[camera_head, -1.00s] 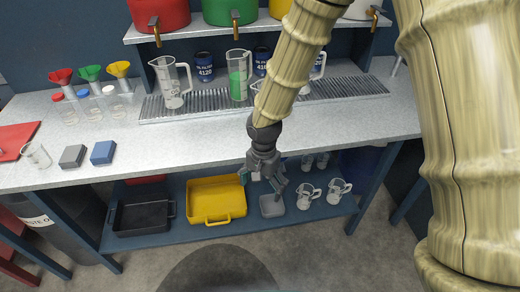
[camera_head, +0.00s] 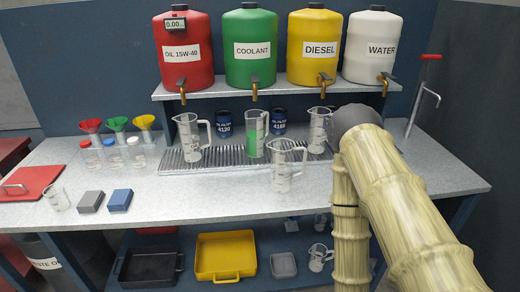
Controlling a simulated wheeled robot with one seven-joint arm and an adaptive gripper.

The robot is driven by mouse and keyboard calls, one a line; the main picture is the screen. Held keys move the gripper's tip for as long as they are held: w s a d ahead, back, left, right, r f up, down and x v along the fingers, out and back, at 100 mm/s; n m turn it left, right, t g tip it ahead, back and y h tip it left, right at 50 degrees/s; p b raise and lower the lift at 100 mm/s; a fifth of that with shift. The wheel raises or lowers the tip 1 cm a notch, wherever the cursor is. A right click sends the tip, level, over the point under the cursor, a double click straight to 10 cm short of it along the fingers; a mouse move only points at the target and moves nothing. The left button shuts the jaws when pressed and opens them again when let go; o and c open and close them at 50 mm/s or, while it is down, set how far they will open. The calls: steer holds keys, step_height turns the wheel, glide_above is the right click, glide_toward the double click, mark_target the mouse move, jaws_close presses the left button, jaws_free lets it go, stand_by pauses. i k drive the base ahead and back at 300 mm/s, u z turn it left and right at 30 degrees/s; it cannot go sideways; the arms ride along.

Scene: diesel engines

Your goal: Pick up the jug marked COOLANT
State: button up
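A clear jug with green liquid (camera_head: 257,136) stands upright on the metal drip grate, below the green tank labelled COOLANT (camera_head: 250,50). Other clear jugs stand upright on the bench: one at the grate's left (camera_head: 189,138), one at its right (camera_head: 318,132), and one in front of the grate (camera_head: 286,168). The writing on the jugs is too small to read. My gripper is not in view; my arm runs down the right side and out of the bottom edge.
Red, yellow and white tanks with brass taps (camera_head: 387,77) flank the green one on the shelf. Funnels, small bottles (camera_head: 112,152), a grey block (camera_head: 91,201) and a blue block (camera_head: 120,200) are at left. Trays (camera_head: 226,257) sit below. The bench front is mostly clear.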

mark_target(256, 135)
steer(key=k, duration=0.4)
steer(key=z, duration=1.2)
steer(key=i, duration=0.95)
steer(key=u, duration=2.2)
